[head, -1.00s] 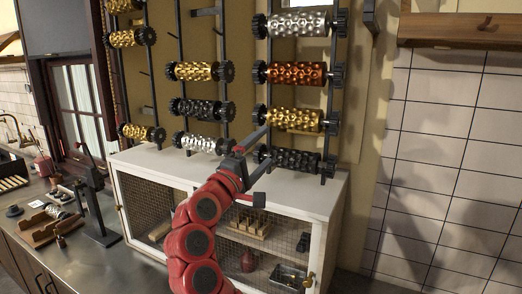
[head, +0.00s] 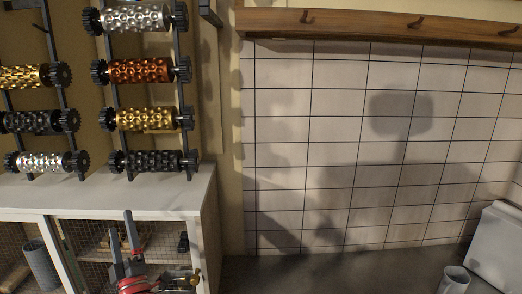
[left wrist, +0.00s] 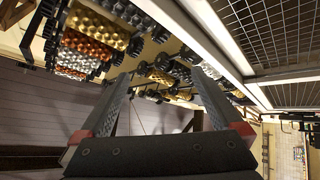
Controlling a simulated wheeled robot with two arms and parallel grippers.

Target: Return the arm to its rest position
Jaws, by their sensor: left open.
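My left gripper (head: 121,226) is low in the head view, in front of the white cabinet's mesh front, with its two dark fingers pointing up and apart. It also shows in the left wrist view (left wrist: 160,76), open, with nothing held between the fingers. Part of my red left arm shows just below the fingers; the rest is out of the picture. Rollers hang on the wall rack above the gripper: silver (head: 136,18), copper (head: 139,70), gold (head: 146,118) and black (head: 150,161). My right gripper is not in view.
The white cabinet (head: 180,197) stands under the rack, close behind my left gripper. A grey cylinder (head: 40,266) shows at the lower left. The counter (head: 320,275) between is clear.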

